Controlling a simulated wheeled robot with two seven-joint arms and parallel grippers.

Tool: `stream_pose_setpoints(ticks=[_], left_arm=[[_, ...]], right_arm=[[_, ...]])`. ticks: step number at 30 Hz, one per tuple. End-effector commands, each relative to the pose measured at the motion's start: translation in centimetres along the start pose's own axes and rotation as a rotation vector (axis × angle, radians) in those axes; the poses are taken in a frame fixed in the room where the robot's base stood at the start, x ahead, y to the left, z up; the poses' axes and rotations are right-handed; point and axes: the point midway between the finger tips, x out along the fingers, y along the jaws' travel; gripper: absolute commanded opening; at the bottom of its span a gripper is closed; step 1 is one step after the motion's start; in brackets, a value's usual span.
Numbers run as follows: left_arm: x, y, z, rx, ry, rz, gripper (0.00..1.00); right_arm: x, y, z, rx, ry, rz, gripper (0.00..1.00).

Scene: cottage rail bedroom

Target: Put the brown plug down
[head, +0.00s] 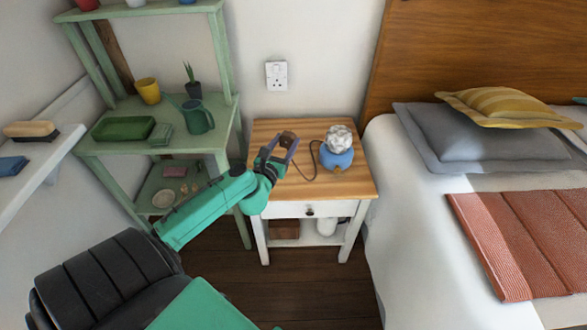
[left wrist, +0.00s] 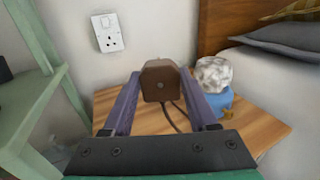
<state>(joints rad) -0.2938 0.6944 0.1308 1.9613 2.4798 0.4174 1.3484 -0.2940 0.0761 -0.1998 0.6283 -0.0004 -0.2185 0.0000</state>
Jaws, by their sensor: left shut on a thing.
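The brown plug (head: 287,139) is in my left gripper (head: 278,147), above the back left part of the wooden nightstand top (head: 345,187). In the left wrist view the plug (left wrist: 160,80) sits between the two purple-grey fingers of the left gripper (left wrist: 160,88), which is shut on it. A dark cord (head: 313,155) runs from the plug toward the blue lamp (head: 337,158) with a crumpled white top. I cannot tell whether the plug touches the tabletop. My right gripper is not in view.
A white wall socket (head: 277,75) is above and behind the nightstand. The bed (head: 400,215) is at right. The front of the nightstand top is clear.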

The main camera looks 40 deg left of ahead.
Motion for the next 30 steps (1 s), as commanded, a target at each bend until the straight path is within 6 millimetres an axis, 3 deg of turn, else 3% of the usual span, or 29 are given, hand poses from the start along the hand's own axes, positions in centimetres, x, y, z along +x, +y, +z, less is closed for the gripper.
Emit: stream_pose_setpoints(ticks=[1,6,8,9,13,21,30], left_arm=[[0.0,0.0,-2.8,-0.005,0.001,0.002,0.04],[0.0,0.0,-8.6,-0.005,0.0,0.003,0.04],[0.0,0.0,-10.2,-0.003,0.0,0.002,0.04],[0.1,0.0,-10.2,-0.001,-0.002,0.001,0.04],[0.1,0.0,-11.0,-0.001,-0.002,0.0,0.04],[0.1,0.0,-14.4,-0.001,-0.002,0.001,0.04],[0.1,0.0,-14.3,0.0,-0.002,0.001,0.04]], right_arm=[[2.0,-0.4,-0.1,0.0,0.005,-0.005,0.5],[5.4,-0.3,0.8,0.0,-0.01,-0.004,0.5],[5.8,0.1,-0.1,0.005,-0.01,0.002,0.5],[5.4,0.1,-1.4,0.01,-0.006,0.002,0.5],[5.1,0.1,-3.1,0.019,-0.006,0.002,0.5],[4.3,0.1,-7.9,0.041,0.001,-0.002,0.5],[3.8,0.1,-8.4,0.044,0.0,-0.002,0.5]])
